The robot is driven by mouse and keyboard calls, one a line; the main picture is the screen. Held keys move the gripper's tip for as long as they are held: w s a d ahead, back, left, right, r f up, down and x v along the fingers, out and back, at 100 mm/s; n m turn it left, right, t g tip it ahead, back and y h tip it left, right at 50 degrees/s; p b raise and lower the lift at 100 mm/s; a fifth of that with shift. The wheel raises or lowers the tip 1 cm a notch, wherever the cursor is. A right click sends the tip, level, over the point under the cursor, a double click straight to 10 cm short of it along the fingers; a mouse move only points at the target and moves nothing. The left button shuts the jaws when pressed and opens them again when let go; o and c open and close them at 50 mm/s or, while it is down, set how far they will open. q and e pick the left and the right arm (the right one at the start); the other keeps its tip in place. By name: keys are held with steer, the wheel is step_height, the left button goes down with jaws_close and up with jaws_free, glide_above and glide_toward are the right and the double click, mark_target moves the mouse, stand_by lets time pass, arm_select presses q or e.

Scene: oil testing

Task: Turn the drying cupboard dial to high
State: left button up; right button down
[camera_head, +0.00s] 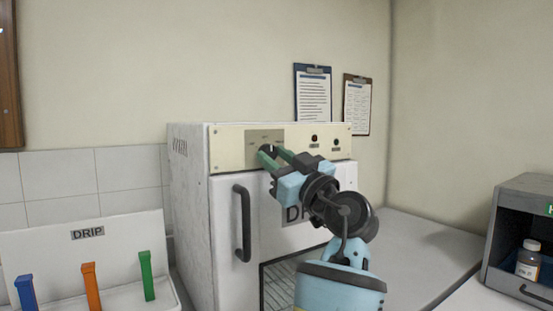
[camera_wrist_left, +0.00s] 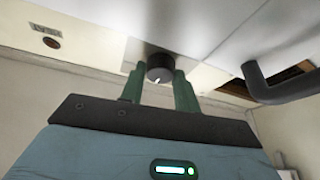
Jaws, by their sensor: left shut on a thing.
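The drying cupboard (camera_head: 228,270) is a white box with a cream control panel (camera_head: 226,141) along its top front. The dark round dial (camera_head: 266,148) sits on a grey-beige plate at the panel's left. My left gripper (camera_head: 272,156) has green fingers and is shut on the dial, one finger on each side. In the left wrist view the dial (camera_wrist_left: 160,66) shows between the two fingers, with a small white mark on it. The plate's lettering is too small to read. My right gripper is in neither view.
A dark door handle (camera_head: 242,222) stands out below the dial. A white DRIP rack (camera_head: 120,240) with blue, orange and green pieces is at the left. A grey cabinet (camera_head: 515,215) holding a bottle (camera_head: 528,260) is at the right. The counter between is clear.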

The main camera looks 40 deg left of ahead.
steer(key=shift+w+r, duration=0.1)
